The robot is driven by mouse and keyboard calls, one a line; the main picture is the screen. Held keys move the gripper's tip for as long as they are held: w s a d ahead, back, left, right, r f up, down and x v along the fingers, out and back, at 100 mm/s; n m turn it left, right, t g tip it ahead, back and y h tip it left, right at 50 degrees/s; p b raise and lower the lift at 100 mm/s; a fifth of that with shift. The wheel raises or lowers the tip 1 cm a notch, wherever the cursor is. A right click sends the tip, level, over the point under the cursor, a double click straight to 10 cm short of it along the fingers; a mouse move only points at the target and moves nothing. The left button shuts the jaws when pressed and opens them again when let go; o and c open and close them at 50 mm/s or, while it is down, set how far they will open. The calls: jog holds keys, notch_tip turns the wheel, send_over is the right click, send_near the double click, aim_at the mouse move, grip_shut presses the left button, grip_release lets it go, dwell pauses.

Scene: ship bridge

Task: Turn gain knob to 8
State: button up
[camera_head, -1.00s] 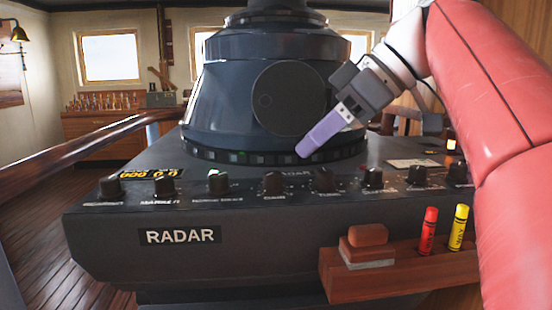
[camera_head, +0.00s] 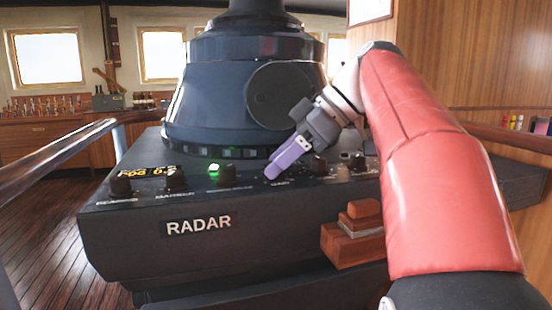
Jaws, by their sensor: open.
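The radar console (camera_head: 240,255) stands in front of me with a row of black knobs along its sloping top. My gripper (camera_head: 274,172), with pale purple fingers, points down and left at the gain knob's place in the row. The gain knob itself is hidden behind the fingers, and only part of its label shows below them. I cannot tell whether the fingers touch it or stand around it. The fingers overlap in this view, so their gap does not show. The knob's setting cannot be read.
A black knob (camera_head: 227,174) stands left of my fingers, beside a lit green lamp (camera_head: 214,168). Another knob (camera_head: 318,166) is close on their right. The dark radar housing (camera_head: 225,100) rises behind.

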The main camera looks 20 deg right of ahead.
jog(key=shift+c, duration=0.2)
jog(key=c, duration=0.9)
jog(key=shift+c, duration=0.2)
